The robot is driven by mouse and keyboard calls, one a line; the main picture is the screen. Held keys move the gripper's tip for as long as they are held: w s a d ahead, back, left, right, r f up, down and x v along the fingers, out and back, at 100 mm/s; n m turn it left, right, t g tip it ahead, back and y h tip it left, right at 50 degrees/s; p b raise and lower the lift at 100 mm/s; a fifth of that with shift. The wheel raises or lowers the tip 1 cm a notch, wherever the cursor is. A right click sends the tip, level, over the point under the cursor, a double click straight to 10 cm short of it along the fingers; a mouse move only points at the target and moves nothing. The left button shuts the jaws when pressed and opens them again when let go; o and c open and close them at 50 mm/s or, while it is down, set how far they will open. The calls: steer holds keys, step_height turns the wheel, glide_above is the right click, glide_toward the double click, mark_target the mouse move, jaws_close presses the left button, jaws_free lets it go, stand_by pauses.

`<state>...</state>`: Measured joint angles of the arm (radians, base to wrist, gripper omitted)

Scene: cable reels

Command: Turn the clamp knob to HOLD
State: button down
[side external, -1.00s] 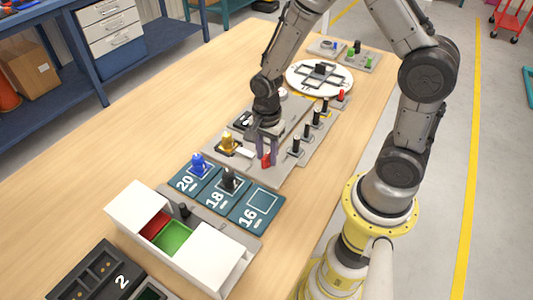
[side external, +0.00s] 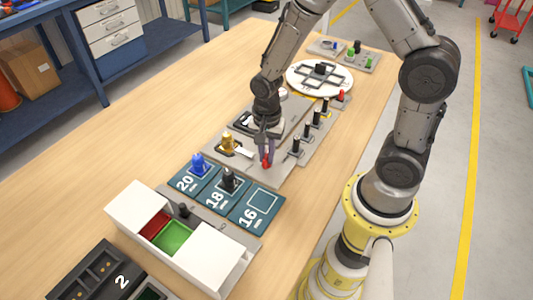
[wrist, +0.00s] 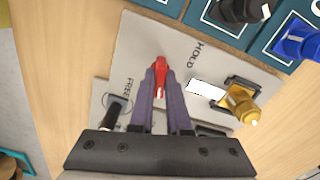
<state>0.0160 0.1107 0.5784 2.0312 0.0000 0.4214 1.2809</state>
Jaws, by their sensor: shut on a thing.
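The red clamp knob (wrist: 161,63) stands on a grey plate (wrist: 144,37) in the wrist view, between the printed words HOLD (wrist: 201,53) and FREE (wrist: 129,92). My gripper (wrist: 160,80) has its two purple-grey fingers closed on the knob, one on each side. The fingers hide part of the knob, and I cannot tell exactly which word it points to. In the side view my gripper (side external: 266,158) reaches straight down to the plate, and the red knob (side external: 265,163) shows at the fingertips.
A gold connector (wrist: 239,103) sits in a holder beside the knob, near a white label (wrist: 205,88). Blue (side external: 198,163) and black (side external: 229,178) connectors stand on numbered teal pads. A row of black-topped posts (side external: 295,146) stands to the right of the gripper.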

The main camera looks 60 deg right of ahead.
mark_target(267, 155)
steer(key=n, duration=0.7)
steer(key=shift+n, duration=0.9)
steer(key=shift+n, duration=1)
steer(key=n, duration=0.4)
steer(key=c, duration=0.9)
jaws_free()
steer(key=shift+r, duration=3.55)
